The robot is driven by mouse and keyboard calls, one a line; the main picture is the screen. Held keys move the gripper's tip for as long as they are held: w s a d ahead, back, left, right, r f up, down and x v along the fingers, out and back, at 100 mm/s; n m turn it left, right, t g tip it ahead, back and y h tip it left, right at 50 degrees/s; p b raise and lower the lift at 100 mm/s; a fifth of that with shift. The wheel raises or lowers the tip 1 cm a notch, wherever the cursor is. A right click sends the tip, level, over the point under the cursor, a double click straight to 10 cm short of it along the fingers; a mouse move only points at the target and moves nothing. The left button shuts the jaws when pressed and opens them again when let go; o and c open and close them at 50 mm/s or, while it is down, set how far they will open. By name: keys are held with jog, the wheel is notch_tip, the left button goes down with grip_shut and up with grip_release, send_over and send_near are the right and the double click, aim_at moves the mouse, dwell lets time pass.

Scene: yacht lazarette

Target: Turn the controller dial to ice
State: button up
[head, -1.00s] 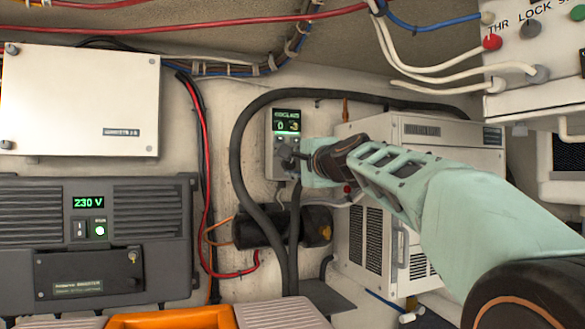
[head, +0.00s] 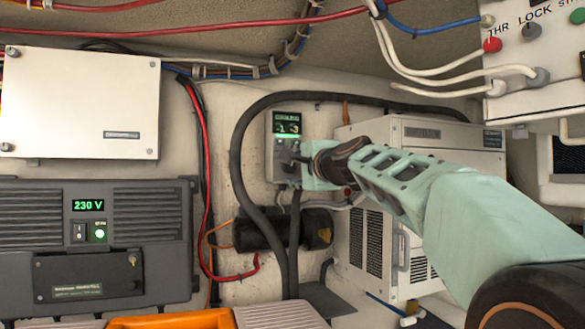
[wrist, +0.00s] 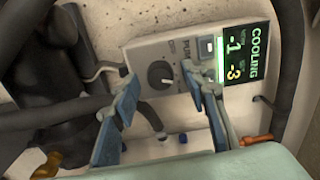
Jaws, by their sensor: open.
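The controller (head: 284,160) is a grey box on the back wall with a lit green display (head: 287,123). In the wrist view the controller (wrist: 150,53) shows "COOLING" with "-1" and "-3" on its display (wrist: 245,55). Its round dark dial (wrist: 160,74) has a light pointer mark; I cannot read the position labels. My gripper (wrist: 165,84) is open, its two blue-padded fingers on either side of the dial in that view. Contact with the dial cannot be made out. In the head view my gripper (head: 297,158) is at the controller's lower front, its fingers small and dark.
A thick black hose (head: 238,150) loops around the controller. A white vented unit (head: 450,133) stands right, behind my arm. A dark inverter (head: 150,230) showing 230 V is at left, under a white box (head: 80,100). A black cylinder (head: 268,230) sits below.

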jog(key=v, duration=0.7)
jog(key=shift+s, duration=0.15)
dwell(0.3)
